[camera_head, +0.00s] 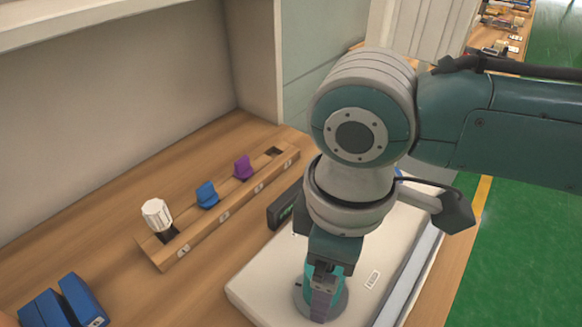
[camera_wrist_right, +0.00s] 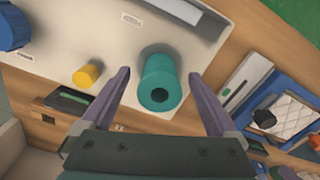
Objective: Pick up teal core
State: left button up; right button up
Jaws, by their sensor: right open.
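The teal core (camera_wrist_right: 160,85), a short cylinder with a dark hole in its end and a wider round base, stands on a pale board (camera_wrist_right: 75,38) in the right wrist view. My right gripper (camera_wrist_right: 158,76) is open, with one purple-grey finger on each side of the core. Gaps show between the fingers and the core. In the head view the right gripper (camera_head: 322,292) points down over the core, whose rounded base (camera_head: 338,302) shows partly behind it. My left gripper is not in view.
A yellow peg (camera_wrist_right: 88,75) and a blue round part (camera_wrist_right: 10,28) are on the same board. A wooden rack (camera_head: 215,222) holds a white fluted knob (camera_head: 156,213), a blue piece (camera_head: 207,194) and a purple piece (camera_head: 243,167). Blue bins (camera_head: 62,303) stand at lower left.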

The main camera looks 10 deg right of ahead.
jog(key=shift+a+f, duration=0.1)
jog(key=shift+f, duration=1.4)
jog(key=c, duration=1.5)
